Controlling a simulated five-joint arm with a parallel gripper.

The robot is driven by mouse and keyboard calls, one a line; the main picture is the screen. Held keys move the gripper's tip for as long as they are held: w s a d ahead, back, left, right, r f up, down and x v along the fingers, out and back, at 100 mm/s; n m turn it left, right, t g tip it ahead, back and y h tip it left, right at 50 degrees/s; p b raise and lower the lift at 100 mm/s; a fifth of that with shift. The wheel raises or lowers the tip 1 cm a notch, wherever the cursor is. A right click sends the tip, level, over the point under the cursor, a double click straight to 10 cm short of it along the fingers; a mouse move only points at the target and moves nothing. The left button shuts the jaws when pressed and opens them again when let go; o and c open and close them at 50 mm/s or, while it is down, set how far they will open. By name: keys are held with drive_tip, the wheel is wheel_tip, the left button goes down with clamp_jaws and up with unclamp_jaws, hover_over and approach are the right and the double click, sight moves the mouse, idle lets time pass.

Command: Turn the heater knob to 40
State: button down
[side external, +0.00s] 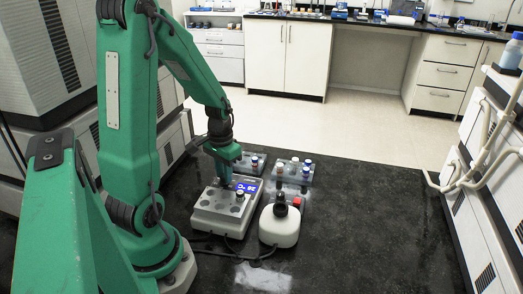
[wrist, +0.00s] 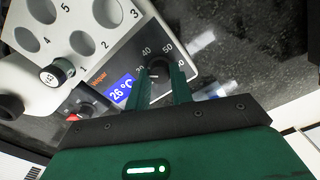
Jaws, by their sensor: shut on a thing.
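The heater is a pale block with numbered round wells (side external: 217,207); it also shows in the wrist view (wrist: 112,40). Its blue display (wrist: 120,90) reads 26 °C. The dark heater knob (wrist: 159,66) sits beside the display, with 40 and 50 printed around it. My gripper (wrist: 162,80) reaches down over the panel, its two green fingers on either side of the knob and shut on it. The knob's pointer is too small to read surely. In the side view my gripper (side external: 225,176) is over the heater's far end and hides the knob.
A dark-capped vial (side external: 240,196) stands in a heater well. A white mixer with a dark top (side external: 280,228) stands close to the right. Vial racks (side external: 293,173) stand behind. The dark bench to the right (side external: 380,225) is clear.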

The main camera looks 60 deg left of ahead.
drive_tip(key=m, duration=0.4)
drive_tip(key=shift+m, duration=0.3)
drive_tip(key=m, duration=0.5)
idle(0.3)
drive_tip(key=c, duration=1.2)
unclamp_jaws()
drive_tip(key=shift+c, duration=0.2)
drive_tip(key=shift+r, duration=0.1)
drive_tip(key=shift+r, duration=3.85)
